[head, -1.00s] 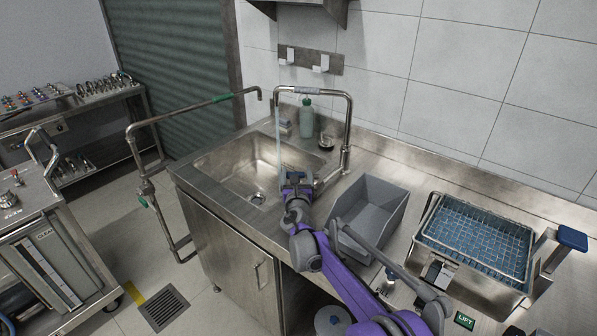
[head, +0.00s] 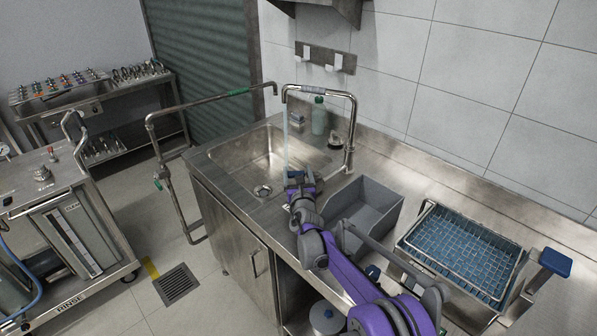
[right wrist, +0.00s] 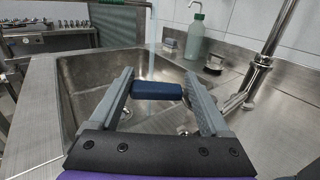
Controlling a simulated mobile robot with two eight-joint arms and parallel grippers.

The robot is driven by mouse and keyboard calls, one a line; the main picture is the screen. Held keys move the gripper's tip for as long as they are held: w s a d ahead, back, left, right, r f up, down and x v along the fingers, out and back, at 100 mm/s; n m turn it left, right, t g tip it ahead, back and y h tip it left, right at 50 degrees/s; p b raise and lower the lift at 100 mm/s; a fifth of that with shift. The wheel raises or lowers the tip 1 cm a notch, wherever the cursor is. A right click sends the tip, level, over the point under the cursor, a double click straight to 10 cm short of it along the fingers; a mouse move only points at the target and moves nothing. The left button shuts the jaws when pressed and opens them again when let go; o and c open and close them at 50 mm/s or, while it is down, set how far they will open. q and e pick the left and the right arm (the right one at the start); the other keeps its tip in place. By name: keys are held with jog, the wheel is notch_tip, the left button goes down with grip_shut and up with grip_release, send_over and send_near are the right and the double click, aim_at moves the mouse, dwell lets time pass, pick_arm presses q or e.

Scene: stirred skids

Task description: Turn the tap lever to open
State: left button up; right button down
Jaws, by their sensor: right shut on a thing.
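The tap (head: 352,125) is a tall steel pipe bent over the sink, and a thin stream of water (head: 285,135) falls from its spout. The stream also shows in the right wrist view (right wrist: 151,50). My right gripper (head: 300,178) is over the sink's front right edge. In the right wrist view, my right gripper (right wrist: 158,80) is shut on a blue grip (right wrist: 157,91), which looks like the end of the tap lever; the right finger hides where it joins the metal lever. My left gripper is not in view.
The steel sink (head: 245,152) lies beyond the gripper. A green bottle (head: 319,118) stands behind it. A grey bin (head: 385,205) and a basin with a blue-lined wire basket (head: 465,250) are on the right. A pipe rail (head: 190,104) stands at the left.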

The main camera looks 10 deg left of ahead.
aim_at(295, 173)
jog(key=shift+s+a+f, duration=0.15)
jog(key=shift+a, duration=0.2)
grip_release()
jog(key=shift+a, duration=0.1)
notch_tip(295, 173, up, 10)
jog(key=shift+r+p, duration=0.15)
jog(key=shift+p, duration=0.15)
